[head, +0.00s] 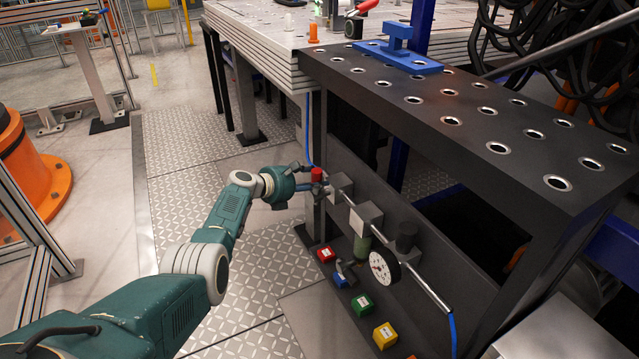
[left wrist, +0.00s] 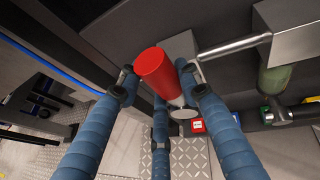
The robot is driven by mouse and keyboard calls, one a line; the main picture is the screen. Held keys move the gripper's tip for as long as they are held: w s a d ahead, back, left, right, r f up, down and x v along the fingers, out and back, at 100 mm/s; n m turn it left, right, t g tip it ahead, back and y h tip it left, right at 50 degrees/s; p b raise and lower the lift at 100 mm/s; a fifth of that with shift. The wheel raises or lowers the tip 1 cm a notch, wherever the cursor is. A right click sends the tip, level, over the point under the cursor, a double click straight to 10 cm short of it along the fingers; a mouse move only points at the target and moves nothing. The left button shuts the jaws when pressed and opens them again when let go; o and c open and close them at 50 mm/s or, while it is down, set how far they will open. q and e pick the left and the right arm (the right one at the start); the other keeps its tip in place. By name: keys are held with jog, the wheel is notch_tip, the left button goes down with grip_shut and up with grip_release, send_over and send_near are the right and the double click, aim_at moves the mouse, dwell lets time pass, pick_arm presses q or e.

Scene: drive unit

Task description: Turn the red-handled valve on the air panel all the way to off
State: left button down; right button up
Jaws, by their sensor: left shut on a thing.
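The red valve handle (head: 316,174) is at the left end of the air panel's pipe, next to a grey block (head: 341,186). In the left wrist view the handle (left wrist: 157,70) is a red cylinder on a pale valve body, pointing up and left. My left gripper (head: 311,186) reaches it from the left. Its blue fingers (left wrist: 160,88) close around the handle from both sides, with another finger below. Exact contact is partly hidden. My right gripper is in neither view.
A round gauge (head: 384,268) and a green bowl (head: 361,249) hang along the pipe to the right. Red (head: 326,254), green (head: 362,305) and yellow (head: 385,335) buttons sit below. The black perforated bench top (head: 440,100) overhangs the panel. Open floor lies left.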

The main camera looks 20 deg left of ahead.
pick_arm(q)
jog(key=shift+f, duration=0.15)
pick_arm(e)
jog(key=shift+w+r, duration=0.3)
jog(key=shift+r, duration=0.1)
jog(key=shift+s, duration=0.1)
pick_arm(q)
jog(key=c, duration=1.2)
grip_release()
jog(key=shift+o, duration=0.4)
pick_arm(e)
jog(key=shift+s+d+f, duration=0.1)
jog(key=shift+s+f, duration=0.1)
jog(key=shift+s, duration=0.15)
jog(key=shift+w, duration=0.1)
pick_arm(q)
jog(key=v, duration=1.2)
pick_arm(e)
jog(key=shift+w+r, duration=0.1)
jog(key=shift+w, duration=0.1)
